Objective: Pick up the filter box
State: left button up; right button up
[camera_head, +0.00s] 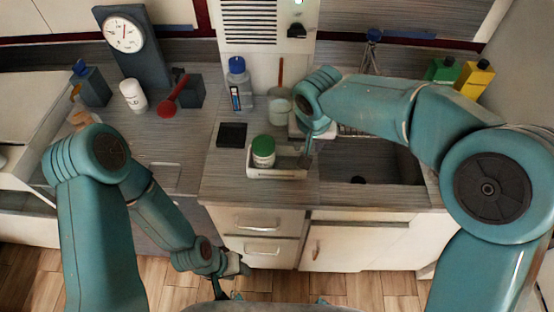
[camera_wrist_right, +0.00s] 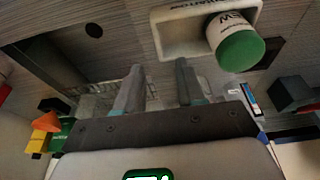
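I cannot tell for sure which thing is the filter box; the likeliest is the open white box (camera_head: 262,172) at the counter's front edge. A white jar with a green lid (camera_head: 263,150) stands in its left part. In the right wrist view the white box (camera_wrist_right: 180,42) is ahead of the fingers, with the green-lidded jar (camera_wrist_right: 238,48) at its right end. My right gripper (camera_head: 308,152) points down by the box's right end. In the wrist view its fingers (camera_wrist_right: 158,85) are apart with nothing between them. My left gripper (camera_head: 232,284) hangs low before the drawers; its fingers are unclear.
A sink (camera_head: 372,170) lies right of the box. A flat black pad (camera_head: 232,135), a blue-capped bottle (camera_head: 239,85) and a beaker (camera_head: 280,104) stand nearby. A red spoon-like tool (camera_head: 172,100), a white jar (camera_head: 133,96) and a dial gauge (camera_head: 124,34) are farther left.

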jog(key=x, duration=0.3)
jog(key=shift+s+f, duration=0.1)
jog(key=shift+f, duration=0.55)
jog(key=x, duration=0.1)
jog(key=p+x, duration=0.1)
jog(key=x, duration=0.1)
jog(key=p+x, duration=0.1)
jog(key=shift+w+d+f, duration=0.2)
jog(key=shift+w+d, duration=0.05)
jog(key=shift+w, duration=0.05)
jog(key=shift+w+a+f, duration=0.1)
jog(key=shift+f, duration=0.2)
jog(key=shift+r, duration=0.1)
jog(key=c, duration=0.4)
grip_shut()
